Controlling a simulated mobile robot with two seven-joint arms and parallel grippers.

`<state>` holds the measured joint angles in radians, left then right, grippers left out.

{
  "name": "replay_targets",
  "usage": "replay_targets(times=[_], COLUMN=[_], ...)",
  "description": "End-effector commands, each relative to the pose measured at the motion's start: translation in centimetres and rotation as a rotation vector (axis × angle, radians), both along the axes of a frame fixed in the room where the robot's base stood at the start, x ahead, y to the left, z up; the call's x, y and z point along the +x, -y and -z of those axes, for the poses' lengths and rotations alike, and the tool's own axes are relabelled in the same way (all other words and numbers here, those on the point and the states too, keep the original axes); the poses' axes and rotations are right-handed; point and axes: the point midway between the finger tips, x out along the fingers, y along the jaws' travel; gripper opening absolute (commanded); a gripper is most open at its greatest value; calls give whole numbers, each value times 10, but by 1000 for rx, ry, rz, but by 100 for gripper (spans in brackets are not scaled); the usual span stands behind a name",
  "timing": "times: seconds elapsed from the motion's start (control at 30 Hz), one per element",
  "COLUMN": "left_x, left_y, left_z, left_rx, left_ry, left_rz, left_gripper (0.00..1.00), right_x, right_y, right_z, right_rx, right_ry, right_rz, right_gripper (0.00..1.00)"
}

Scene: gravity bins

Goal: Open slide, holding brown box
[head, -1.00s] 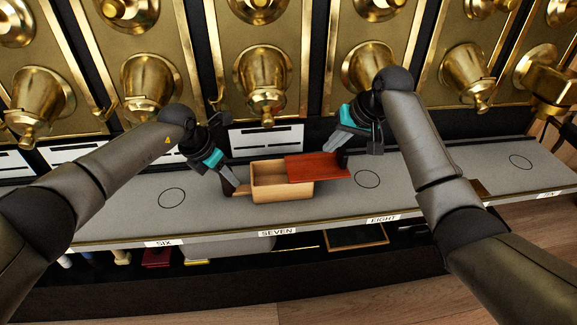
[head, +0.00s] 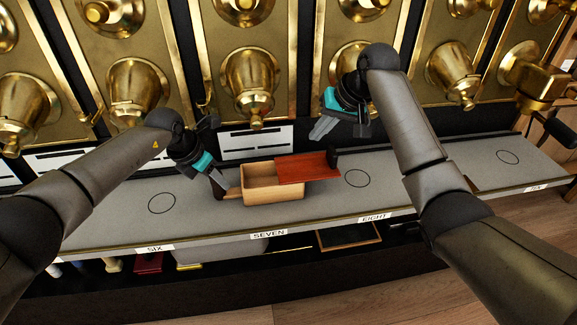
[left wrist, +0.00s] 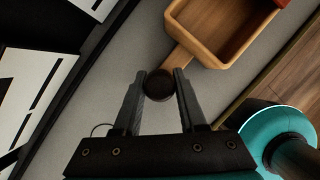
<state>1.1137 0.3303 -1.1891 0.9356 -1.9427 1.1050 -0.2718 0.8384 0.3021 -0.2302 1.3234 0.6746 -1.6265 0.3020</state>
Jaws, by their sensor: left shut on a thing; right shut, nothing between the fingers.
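The brown box (head: 272,191) stands on the grey shelf above the label SEVEN. Its red-brown slide lid (head: 303,168) is pushed to the right, so the left part of the box is open and looks empty. A dark knob (head: 332,158) stands at the lid's right end. My left gripper (head: 222,187) is shut on the box's dark left knob, which shows between the fingers in the left wrist view (left wrist: 159,85). My right gripper (head: 318,134) is shut and empty, above and left of the lid's knob, apart from it.
The grey shelf (head: 415,170) is clear on both sides of the box, with drawn circles on it. Brass dispensers (head: 250,85) hang behind and above. White label cards (head: 257,142) stand at the back. Below is a dark lower shelf with several items, including a wood-framed tray (head: 348,237).

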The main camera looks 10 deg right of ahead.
Motion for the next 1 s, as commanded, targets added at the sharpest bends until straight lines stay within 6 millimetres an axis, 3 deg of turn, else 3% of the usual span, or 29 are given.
replay_targets(times=[0.03,0.07,0.33,1.0], left_x=[-2,-2,-1,0], left_y=[-1,-1,-1,0], left_z=[4,4,2,0], left_rx=[5,5,2,0], left_ry=[-8,-8,-3,0], left_rz=[1,1,0,0], left_gripper=[0,43,73,76], right_x=[0,0,0,0], right_y=[0,0,0,0], right_z=[0,0,0,0], right_rx=[0,0,0,0], right_ry=[0,0,0,0], right_rz=[0,0,0,0], right_gripper=[0,0,0,0])
